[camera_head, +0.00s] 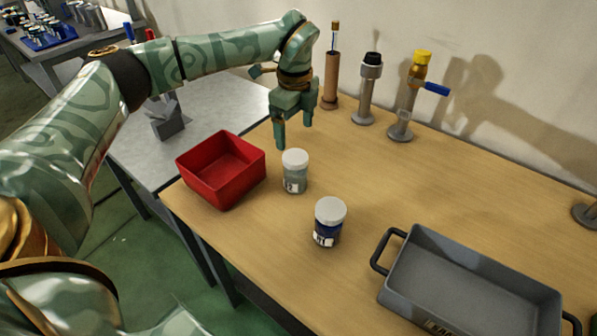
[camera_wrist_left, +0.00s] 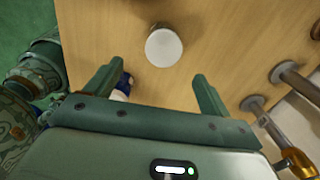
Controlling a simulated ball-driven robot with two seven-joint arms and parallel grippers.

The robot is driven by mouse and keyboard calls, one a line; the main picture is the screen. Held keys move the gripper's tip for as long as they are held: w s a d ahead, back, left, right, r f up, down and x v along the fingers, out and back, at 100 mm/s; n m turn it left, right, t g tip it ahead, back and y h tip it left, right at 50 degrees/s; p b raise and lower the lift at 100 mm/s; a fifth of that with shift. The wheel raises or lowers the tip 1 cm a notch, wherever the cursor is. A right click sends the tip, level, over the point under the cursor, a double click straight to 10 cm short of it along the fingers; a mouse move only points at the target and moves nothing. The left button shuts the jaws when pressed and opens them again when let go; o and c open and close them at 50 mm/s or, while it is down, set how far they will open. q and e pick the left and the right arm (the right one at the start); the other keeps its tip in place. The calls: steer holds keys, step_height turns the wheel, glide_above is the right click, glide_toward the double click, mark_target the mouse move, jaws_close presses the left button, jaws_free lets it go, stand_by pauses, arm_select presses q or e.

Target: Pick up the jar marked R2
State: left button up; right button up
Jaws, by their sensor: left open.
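Two white-lidded jars stand upright on the wooden table in the head view. One, with pale grey-green contents (camera_head: 295,179), is beside the red bin; the other, with dark blue contents (camera_head: 327,234), is nearer to me. Both have labels too small to read, so I cannot tell which is R2. My left gripper (camera_head: 294,134) is open and empty, pointing down above and behind the pale jar. In the left wrist view, a round white lid (camera_wrist_left: 164,47) shows beyond and between the open fingers (camera_wrist_left: 158,70). Part of a blue-and-white object (camera_wrist_left: 123,88) shows behind one finger. My right gripper is out of view.
A red bin (camera_head: 221,170) stands at the table's left edge. A grey handled tray (camera_head: 470,285) is at front right. A tube in a brown holder (camera_head: 331,80), a black-capped post (camera_head: 368,90) and a yellow-topped valve (camera_head: 408,100) line the wall. The table's middle is clear.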

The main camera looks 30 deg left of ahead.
mark_target(296, 158)
arm_select(q)
step_height(296, 158, down, 8)
steer(key=shift+w+f+b, duration=0.1)
steer(key=shift+f+b, duration=0.05)
steer(key=shift+b, duration=0.9)
steer(key=f, duration=0.1)
steer(key=f+b, duration=0.1)
steer(key=f, duration=0.1)
steer(key=f+b, duration=0.1)
steer(key=f, duration=0.1)
steer(key=shift+w+a+f, duration=0.2)
steer(key=shift+w+f, duration=0.05)
steer(key=shift+s+r, duration=0.1)
steer(key=shift+r, duration=0.05)
steer(key=shift+c, duration=0.5)
steer(key=c, duration=1.1)
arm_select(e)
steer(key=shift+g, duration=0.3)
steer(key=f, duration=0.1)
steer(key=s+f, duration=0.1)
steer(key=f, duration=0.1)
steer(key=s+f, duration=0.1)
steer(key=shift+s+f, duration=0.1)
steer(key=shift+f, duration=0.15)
